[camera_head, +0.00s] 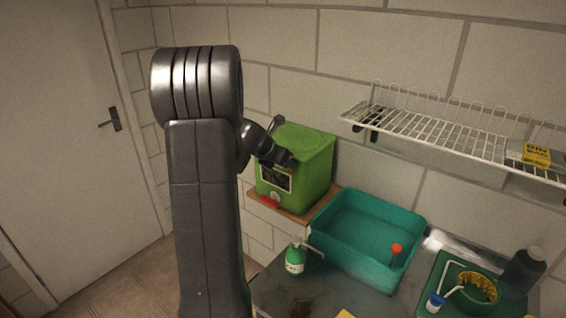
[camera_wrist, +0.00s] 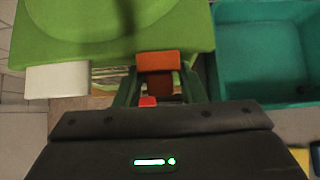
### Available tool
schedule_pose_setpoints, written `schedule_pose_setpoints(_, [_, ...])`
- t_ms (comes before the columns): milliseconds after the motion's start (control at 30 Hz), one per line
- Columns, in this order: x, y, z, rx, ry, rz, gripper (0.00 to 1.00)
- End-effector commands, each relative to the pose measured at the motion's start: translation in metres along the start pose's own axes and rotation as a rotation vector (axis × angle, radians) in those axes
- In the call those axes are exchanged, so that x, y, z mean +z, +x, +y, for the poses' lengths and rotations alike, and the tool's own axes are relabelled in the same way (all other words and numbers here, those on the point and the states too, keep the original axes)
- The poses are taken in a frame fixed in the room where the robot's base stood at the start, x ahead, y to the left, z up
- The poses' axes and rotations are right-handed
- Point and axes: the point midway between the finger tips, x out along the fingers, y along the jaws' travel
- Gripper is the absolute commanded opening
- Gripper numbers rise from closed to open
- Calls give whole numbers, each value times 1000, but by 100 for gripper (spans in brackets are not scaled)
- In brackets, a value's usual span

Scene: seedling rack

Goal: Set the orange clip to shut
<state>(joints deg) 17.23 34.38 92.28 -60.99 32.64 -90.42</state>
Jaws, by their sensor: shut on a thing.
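The orange clip (camera_wrist: 158,61) is at the front upper edge of the green box (camera_wrist: 110,30) in the wrist view. My gripper (camera_wrist: 158,76) is shut on the clip, with one dark green finger on each side of it. In the head view my gripper (camera_head: 280,160) is at the front of the green box (camera_head: 305,155), near its top edge. The clip is mostly hidden there by the gripper. I cannot tell whether the clip itself is set open or shut.
The green box stands on a wooden shelf (camera_head: 317,210). A red piece (camera_head: 269,202) is low at its front. To the right are a teal basin (camera_head: 365,262), a green-and-white bottle (camera_head: 295,258) and a white wire rack (camera_head: 440,128) on the wall.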

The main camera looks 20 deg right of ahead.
Motion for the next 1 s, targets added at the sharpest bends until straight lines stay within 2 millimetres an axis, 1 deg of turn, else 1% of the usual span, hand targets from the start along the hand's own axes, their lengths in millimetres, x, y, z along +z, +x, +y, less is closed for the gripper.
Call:
schedule_pose_setpoints(433, [1, 0, 0, 0, 0, 4, 14])
schedule_pose_setpoints(467, [1, 0, 0, 0, 0, 4, 38])
schedule_pose_setpoints(500, [1, 0, 0, 0, 0, 4, 45])
schedule_pose_setpoints(833, [0, -2, 0, 0, 0, 4, 45])
schedule_pose_setpoints(933, [1, -9, 0, 1, 0, 2, 45])
schedule_pose_setpoints(1000, [1, -18, 1, 2, 0, 2, 45])
